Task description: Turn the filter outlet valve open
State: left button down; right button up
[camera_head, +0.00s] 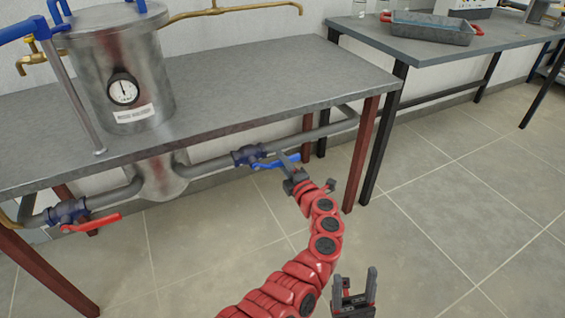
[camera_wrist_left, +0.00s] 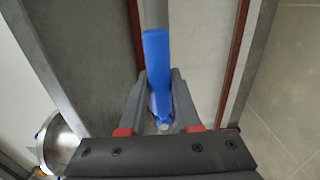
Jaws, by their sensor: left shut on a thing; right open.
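A valve with a blue body (camera_head: 247,155) sits on the grey pipe under the table, right of the metal filter vessel (camera_head: 160,180). Its blue lever handle (camera_head: 266,164) points right, roughly along the pipe. My left gripper (camera_head: 286,166) is at this handle, shut on it. In the left wrist view the blue handle (camera_wrist_left: 157,65) lies between the fingers of the left gripper (camera_wrist_left: 160,100) and extends beyond them. A second valve (camera_head: 67,211) with a red lever handle (camera_head: 92,223) is on the pipe at the left. My right gripper (camera_head: 354,288) is open and empty above the floor.
The grey table (camera_head: 260,95) stands over the pipes, with a reddish-brown leg (camera_head: 362,155) just right of my left gripper. The vessel carries a pressure gauge (camera_head: 123,90). A second table (camera_head: 430,48) with a grey tray (camera_head: 432,30) is behind. The floor at right is clear.

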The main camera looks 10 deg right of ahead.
pick_arm(q)
jog(key=c, duration=0.6)
grip_release()
jog(key=shift+r, duration=0.15)
